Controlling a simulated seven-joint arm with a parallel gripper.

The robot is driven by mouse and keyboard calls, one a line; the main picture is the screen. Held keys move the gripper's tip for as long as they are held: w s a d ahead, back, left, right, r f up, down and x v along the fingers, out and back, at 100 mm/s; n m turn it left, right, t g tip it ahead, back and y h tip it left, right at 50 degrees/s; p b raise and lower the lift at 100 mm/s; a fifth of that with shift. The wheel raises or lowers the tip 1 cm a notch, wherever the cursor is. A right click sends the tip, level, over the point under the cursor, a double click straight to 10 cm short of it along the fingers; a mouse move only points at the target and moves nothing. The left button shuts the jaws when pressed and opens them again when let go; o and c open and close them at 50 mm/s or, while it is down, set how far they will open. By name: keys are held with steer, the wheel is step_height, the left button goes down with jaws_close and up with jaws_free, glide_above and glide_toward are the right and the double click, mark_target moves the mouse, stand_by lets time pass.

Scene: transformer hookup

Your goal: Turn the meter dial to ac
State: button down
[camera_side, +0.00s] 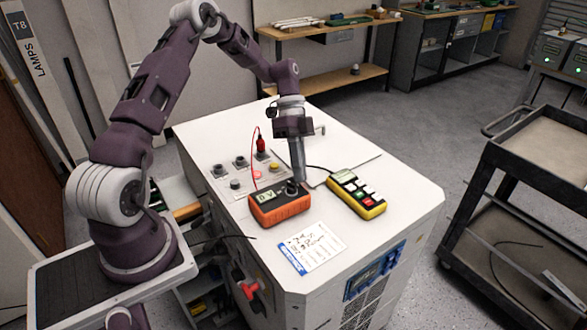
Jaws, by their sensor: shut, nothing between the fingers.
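The orange meter (278,204) lies on the white cabinet top, with a small display at its left. Its dark dial (292,187) is on the right part of its face, partly hidden by my gripper. The dial's setting is too small to read. My gripper (299,179) points down over the meter, shut with nothing between its fingers. Its tips are at or just above the dial; I cannot tell whether they touch it.
A yellow device with buttons (357,194) lies right of the meter. A paper card (316,247) lies in front. A panel with knobs and sockets (241,176) is behind left, with a red plug (261,144) and lead.

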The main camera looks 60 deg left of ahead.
steer(key=shift+w+d, duration=0.2)
steer(key=shift+w, duration=0.15)
steer(key=shift+w+a, duration=0.1)
steer(key=shift+w, duration=0.1)
steer(key=w, duration=0.1)
steer(key=w+a, duration=0.1)
steer(key=w, duration=0.1)
steer(key=shift+w+a, duration=0.25)
steer(key=v, duration=1)
steer(key=s+d+r+n+t+y, duration=0.2)
steer(key=s+d+r+n+y, duration=0.4)
steer(key=d+r, duration=0.75)
steer(key=s+d+n+t, duration=0.2)
steer(key=s+n+t, duration=0.1)
steer(key=s, duration=0.9)
steer(key=s+d+n+t, duration=0.2)
steer(key=s+n+t, duration=0.1)
steer(key=s, duration=0.8)
steer(key=shift+s+d+f+n+y, duration=0.15)
steer(key=shift+s+f+n+y, duration=0.2)
steer(key=shift+n, duration=0.35)
